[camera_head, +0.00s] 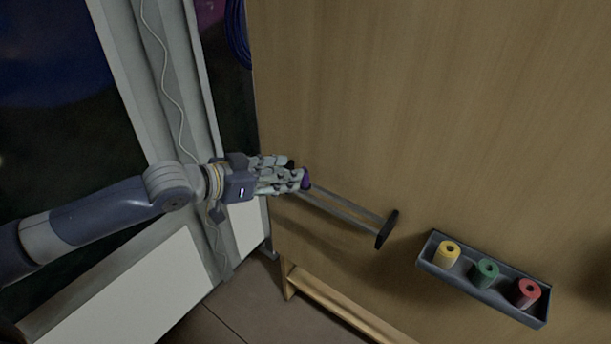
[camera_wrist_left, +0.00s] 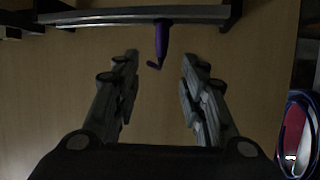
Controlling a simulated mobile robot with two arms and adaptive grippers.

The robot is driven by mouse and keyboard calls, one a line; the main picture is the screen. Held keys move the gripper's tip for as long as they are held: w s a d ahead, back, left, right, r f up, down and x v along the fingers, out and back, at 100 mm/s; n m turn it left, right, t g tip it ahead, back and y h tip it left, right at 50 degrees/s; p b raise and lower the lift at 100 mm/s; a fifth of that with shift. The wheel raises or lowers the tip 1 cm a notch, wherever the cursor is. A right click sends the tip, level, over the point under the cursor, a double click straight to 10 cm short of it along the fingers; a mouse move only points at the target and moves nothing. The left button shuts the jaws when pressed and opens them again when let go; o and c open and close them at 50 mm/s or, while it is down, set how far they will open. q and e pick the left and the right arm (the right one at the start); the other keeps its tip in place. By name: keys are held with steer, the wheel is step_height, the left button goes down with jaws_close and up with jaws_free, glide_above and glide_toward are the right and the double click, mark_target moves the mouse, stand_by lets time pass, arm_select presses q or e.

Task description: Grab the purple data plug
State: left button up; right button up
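The purple data plug (camera_wrist_left: 162,42) hangs from a metal rail (camera_wrist_left: 130,17) on the wooden panel in the left wrist view. Its lower end is curved. In the head view only a small purple part of the plug (camera_head: 306,180) shows at the fingertips, at the rail's left end. In the head view my left gripper (camera_head: 290,176) reaches in from the left to the rail (camera_head: 345,207). My right gripper is in neither view.
A dark tray (camera_head: 480,290) on the panel (camera_head: 430,110) holds a yellow roll (camera_head: 447,254), a green roll (camera_head: 484,273) and a red roll (camera_head: 526,293). The rail's black end bracket (camera_head: 386,230) sticks out between plug and tray. A blue cable coil (camera_head: 237,32) hangs at the top.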

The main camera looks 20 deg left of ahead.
mark_target(306, 171)
arm_select(q)
steer(key=p+x, duration=0.1)
steer(key=x, duration=0.2)
steer(key=p+x, duration=0.1)
steer(key=x, duration=0.3)
steer(key=shift+f, duration=0.45)
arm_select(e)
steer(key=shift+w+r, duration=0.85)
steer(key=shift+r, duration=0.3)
arm_select(q)
steer(key=shift+c, duration=0.4)
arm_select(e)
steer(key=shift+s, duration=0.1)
arm_select(q)
jaws_close()
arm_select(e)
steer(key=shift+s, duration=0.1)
